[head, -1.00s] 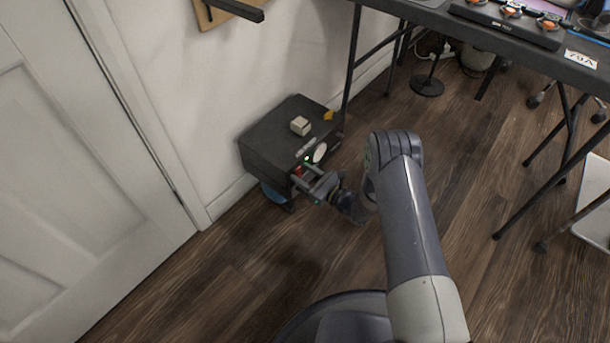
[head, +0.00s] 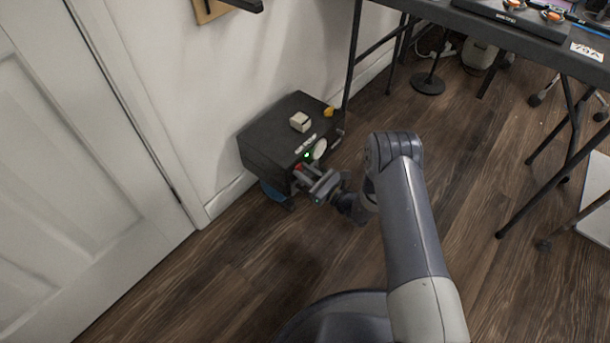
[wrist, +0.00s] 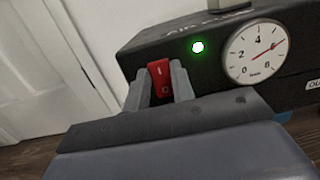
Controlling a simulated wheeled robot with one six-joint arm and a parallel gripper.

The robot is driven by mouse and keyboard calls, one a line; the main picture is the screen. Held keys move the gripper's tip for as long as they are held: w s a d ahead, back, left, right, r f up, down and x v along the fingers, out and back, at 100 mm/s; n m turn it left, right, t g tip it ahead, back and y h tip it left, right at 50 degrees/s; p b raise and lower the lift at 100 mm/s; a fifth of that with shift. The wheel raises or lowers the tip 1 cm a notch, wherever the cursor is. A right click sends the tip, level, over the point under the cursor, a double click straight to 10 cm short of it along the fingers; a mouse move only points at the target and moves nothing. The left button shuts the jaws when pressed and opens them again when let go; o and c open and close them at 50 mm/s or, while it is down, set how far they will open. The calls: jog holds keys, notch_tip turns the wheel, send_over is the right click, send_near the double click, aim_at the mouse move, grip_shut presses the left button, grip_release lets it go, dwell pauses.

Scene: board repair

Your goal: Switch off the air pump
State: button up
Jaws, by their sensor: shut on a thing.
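The air pump (head: 275,137) is a dark box on the floor against the white wall. It also shows in the wrist view (wrist: 215,85). Its red rocker switch (wrist: 160,79), marked I and O, is on the front face. A green light (wrist: 198,47) is lit beside a round gauge (wrist: 257,51), whose red needle points to the upper right, past 4. My gripper (wrist: 161,84) is at the front face, its two grey fingers on either side of the switch and shut on it. In the head view my gripper (head: 305,177) covers most of the switch.
A small pale block (head: 300,122) and a yellow piece (head: 328,112) are on top of the pump. A black table (head: 510,42) with folding legs stands at the right. A white door (head: 95,170) is at the left. The wooden floor in front is clear.

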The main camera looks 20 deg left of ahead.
jog(key=shift+f+t+y+b, duration=0.35)
jog(key=shift+y+b, duration=0.15)
jog(key=shift+y, duration=0.7)
jog(key=o, duration=1)
jog(key=p+v, duration=0.3)
jog(key=v, duration=0.8)
